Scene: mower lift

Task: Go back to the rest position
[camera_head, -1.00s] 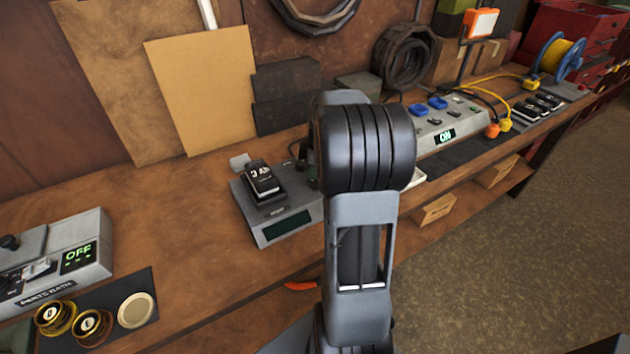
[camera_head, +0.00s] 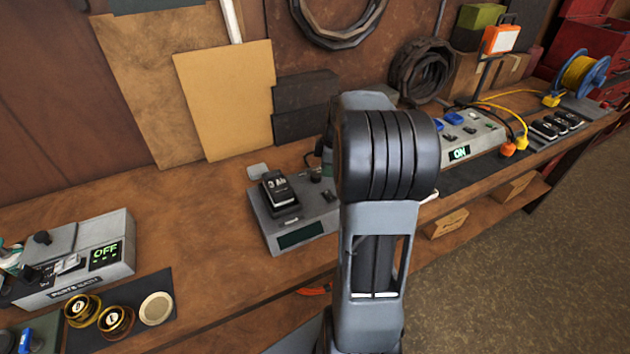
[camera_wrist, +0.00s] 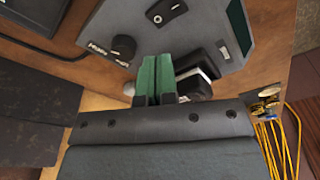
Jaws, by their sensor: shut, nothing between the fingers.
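My gripper (camera_wrist: 155,76) has two green fingers, pressed together and empty, in the wrist view. They are over the edge of a grey charger-like unit (camera_wrist: 145,27) with a black knob and a switch, beside a black battery (camera_wrist: 192,78). I cannot tell whether they touch. In the head view my own arm stands upright in the middle and hides most of the gripper. The grey unit (camera_head: 320,213) sits on the bench left of my arm, with the black battery (camera_head: 279,190) seated on its top.
The wooden bench (camera_head: 200,215) runs across the view. A parts bath (camera_head: 90,262) reading OFF is at the left, near several round parts on a dark mat. A control box (camera_head: 483,150) reading ON, cables and a yellow reel (camera_head: 576,74) are at the right. Floor is clear at right.

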